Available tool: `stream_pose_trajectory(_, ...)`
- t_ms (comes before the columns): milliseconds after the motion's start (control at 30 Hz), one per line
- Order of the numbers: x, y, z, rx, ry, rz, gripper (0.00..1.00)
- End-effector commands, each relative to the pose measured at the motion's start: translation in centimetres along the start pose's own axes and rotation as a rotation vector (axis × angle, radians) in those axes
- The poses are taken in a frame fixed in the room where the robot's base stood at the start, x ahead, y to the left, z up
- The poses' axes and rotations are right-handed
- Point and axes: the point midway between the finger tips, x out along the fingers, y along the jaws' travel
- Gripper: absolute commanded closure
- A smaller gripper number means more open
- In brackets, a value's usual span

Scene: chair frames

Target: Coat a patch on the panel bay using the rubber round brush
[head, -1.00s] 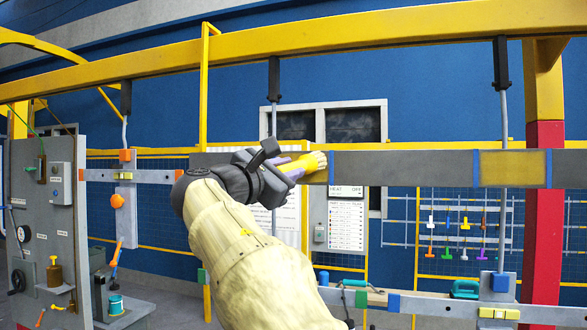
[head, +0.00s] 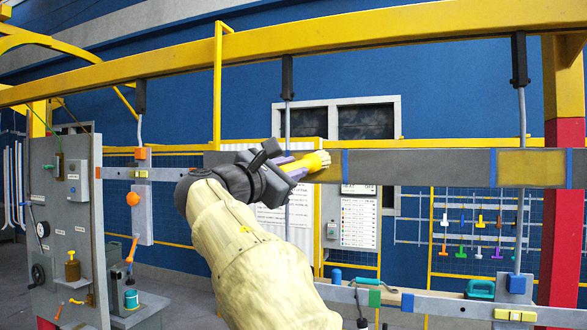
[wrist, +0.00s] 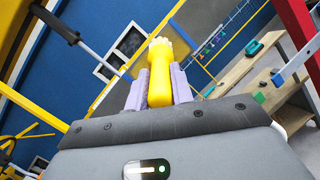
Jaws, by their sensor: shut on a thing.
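My gripper (head: 292,168) is shut on a yellow round brush (head: 318,161) with pale bristles. In the wrist view, the brush (wrist: 160,75) points away between the two lilac fingers. The long grey panel (head: 418,165) runs across the view, with blue tape strips marking bays. The brush head overlaps a tan-yellow area (head: 333,174) just left of one blue strip (head: 345,163). I cannot tell whether the bristles touch the panel. A second tan-yellow patch (head: 532,163) lies between two blue strips at the right.
A yellow overhead beam (head: 400,30) carries hangers. A lower rail (head: 440,305) with clamps runs in front at the bottom right. A grey control board (head: 60,220) stands at the left. Coloured tools hang on a rack (head: 478,225) behind.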

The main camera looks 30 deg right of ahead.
Motion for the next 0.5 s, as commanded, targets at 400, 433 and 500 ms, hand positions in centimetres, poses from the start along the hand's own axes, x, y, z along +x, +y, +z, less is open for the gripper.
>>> stream_pose_trajectory(400,-1.6,-0.3,0.5,0.002,0.0,0.001,1.0)
stream_pose_trajectory(433,-1.8,-0.3,0.5,0.003,0.0,0.002,1.0)
stream_pose_trajectory(500,-2.4,-0.5,0.7,0.002,0.0,0.002,1.0)
